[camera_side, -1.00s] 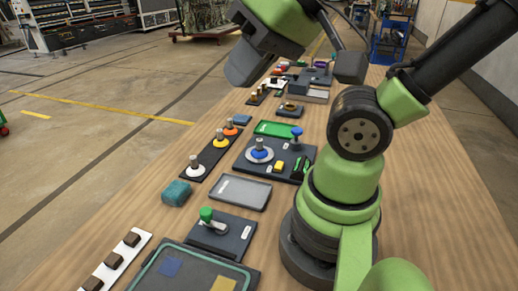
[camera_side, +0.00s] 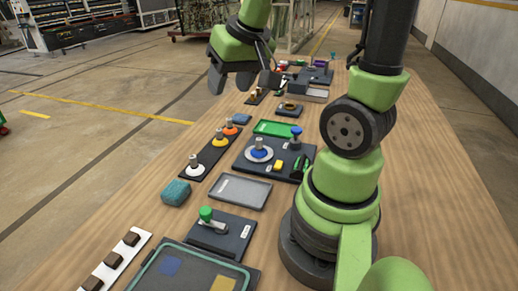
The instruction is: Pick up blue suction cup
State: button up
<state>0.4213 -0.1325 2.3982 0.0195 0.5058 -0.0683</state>
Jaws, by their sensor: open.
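A blue suction cup (camera_side: 260,153) with a short metal stem sits on a white disc on the dark board (camera_side: 242,168) in the middle of the table. A separate blue-topped knob (camera_side: 295,133) stands at the right of the same board. My gripper (camera_side: 243,82) is open and empty, up in the air beyond the board. It is well apart from the suction cup, which is in plain view.
White (camera_side: 194,168), yellow (camera_side: 220,141) and orange (camera_side: 231,127) cups stand on a dark strip left of the board. A grey tray (camera_side: 240,191) and a green-topped lever (camera_side: 206,214) lie nearer. Several small fixtures fill the far table.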

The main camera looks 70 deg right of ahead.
jog(key=d+f+m+g, duration=0.1)
jog(key=d+f+g, duration=0.1)
jog(key=d+f, duration=0.45)
jog(key=m, duration=0.1)
send_near(259, 139)
jog(key=f, duration=0.1)
jog(key=w+f+g, duration=0.1)
jog(key=f, duration=0.1)
jog(key=shift+w+f+h, duration=0.15)
jog(key=shift+f+h, duration=0.15)
jog(key=shift+h, duration=0.1)
jog(key=shift+x, duration=3.4)
grip_shut()
